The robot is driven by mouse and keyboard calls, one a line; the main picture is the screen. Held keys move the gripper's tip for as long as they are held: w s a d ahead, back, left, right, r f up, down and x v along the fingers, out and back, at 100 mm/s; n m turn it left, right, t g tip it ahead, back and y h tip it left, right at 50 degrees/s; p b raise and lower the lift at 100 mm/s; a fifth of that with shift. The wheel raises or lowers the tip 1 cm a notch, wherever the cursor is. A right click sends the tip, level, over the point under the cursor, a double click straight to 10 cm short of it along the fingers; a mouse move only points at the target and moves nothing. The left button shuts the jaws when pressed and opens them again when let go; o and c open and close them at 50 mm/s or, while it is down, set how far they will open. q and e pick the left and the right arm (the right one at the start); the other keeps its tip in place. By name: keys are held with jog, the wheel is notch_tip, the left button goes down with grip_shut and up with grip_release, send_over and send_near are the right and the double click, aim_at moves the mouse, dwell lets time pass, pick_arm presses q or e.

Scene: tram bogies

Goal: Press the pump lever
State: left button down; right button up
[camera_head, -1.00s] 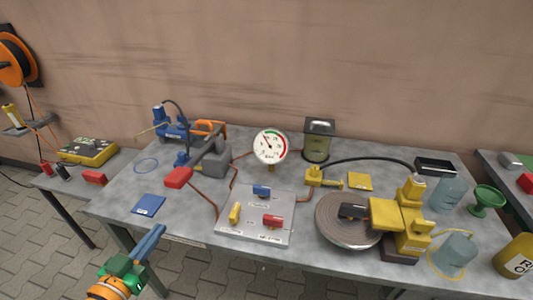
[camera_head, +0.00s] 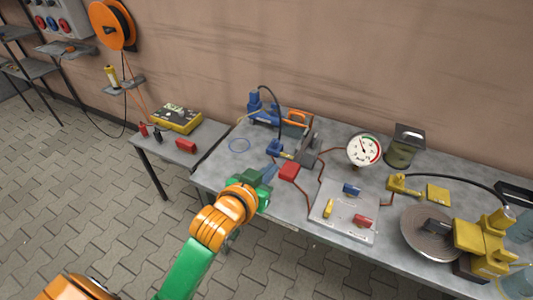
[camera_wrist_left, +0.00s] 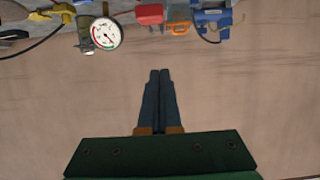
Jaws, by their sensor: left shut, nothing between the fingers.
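The pump is a grey body (camera_head: 309,150) on the table, and its lever ends in a red grip (camera_head: 289,171) at the front. The red grip also shows at the top of the left wrist view (camera_wrist_left: 150,14), with the round gauge (camera_wrist_left: 105,34) to its left. My left gripper (camera_head: 271,170) is shut and empty. In the left wrist view the shut fingers (camera_wrist_left: 160,72) point toward the pump side, apart from the grip. My right gripper is not in view.
A blue pump unit (camera_head: 263,110) with a black hose stands behind. A yellow case (camera_head: 177,118) is on a side table to the left.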

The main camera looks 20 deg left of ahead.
pick_arm(q)
jog(key=d, duration=0.2)
send_over(287, 173)
jog(key=f, duration=0.2)
jog(key=w+f, duration=0.1)
jog(key=f, duration=0.4)
jog(key=shift+s, duration=0.4)
jog(key=shift+s+f, duration=0.25)
jog(key=shift+f, duration=0.2)
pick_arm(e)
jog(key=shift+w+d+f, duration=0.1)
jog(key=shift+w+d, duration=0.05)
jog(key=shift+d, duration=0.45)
pick_arm(q)
jog(key=shift+w, duration=0.1)
